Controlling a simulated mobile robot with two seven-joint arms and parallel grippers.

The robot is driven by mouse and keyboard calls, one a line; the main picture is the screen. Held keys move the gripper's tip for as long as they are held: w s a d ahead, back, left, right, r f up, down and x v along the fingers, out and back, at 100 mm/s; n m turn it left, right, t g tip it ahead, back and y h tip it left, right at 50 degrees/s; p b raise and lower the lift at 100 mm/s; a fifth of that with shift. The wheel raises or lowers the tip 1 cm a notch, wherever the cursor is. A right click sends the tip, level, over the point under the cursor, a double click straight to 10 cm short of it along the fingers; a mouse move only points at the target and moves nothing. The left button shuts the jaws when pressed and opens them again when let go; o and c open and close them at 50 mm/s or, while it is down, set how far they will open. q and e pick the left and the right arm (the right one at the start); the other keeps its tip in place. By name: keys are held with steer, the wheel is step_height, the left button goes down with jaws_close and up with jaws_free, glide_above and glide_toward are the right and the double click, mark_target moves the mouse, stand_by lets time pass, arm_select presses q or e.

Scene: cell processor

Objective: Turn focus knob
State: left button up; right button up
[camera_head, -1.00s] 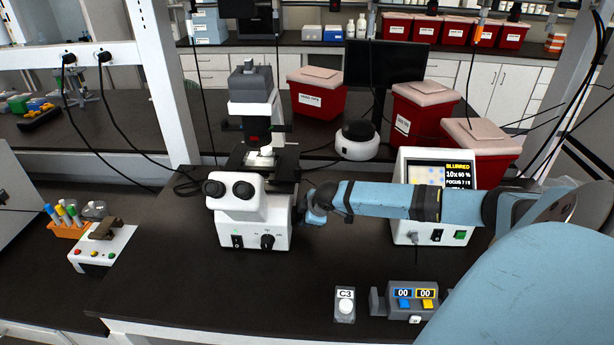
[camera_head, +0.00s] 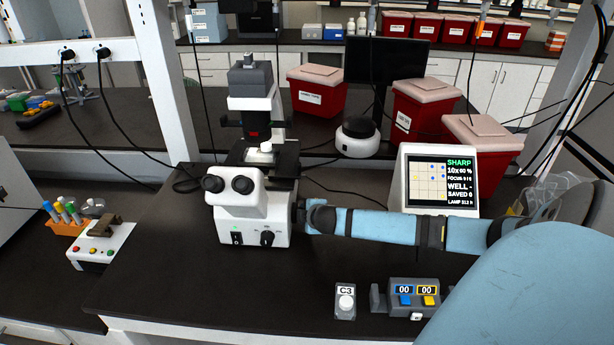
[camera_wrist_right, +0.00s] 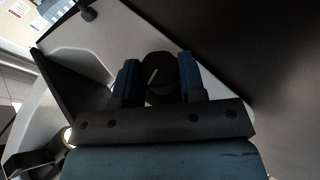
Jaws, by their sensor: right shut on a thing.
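The white microscope (camera_head: 240,205) stands on the dark bench in the middle of the head view. My right arm reaches in from the right, and my right gripper (camera_head: 302,217) is at the microscope's right side. In the right wrist view the gripper's two blue fingers (camera_wrist_right: 159,80) are shut on the round black focus knob (camera_wrist_right: 158,72), which bears a pale pointer line. In the head view the knob is hidden by the gripper. The screen (camera_head: 440,182) right of the microscope reads SHARP, 10x and a FOCUS value too small to read surely. My left gripper is not in view.
A tube rack (camera_head: 66,226) is at left. Red bins (camera_head: 318,95) stand behind. The bench front of the microscope is clear.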

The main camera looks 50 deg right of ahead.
steer(key=o, duration=0.9)
steer(key=b+v, duration=0.1)
steer(key=v, duration=1.3)
steer(key=shift+f, duration=0.1)
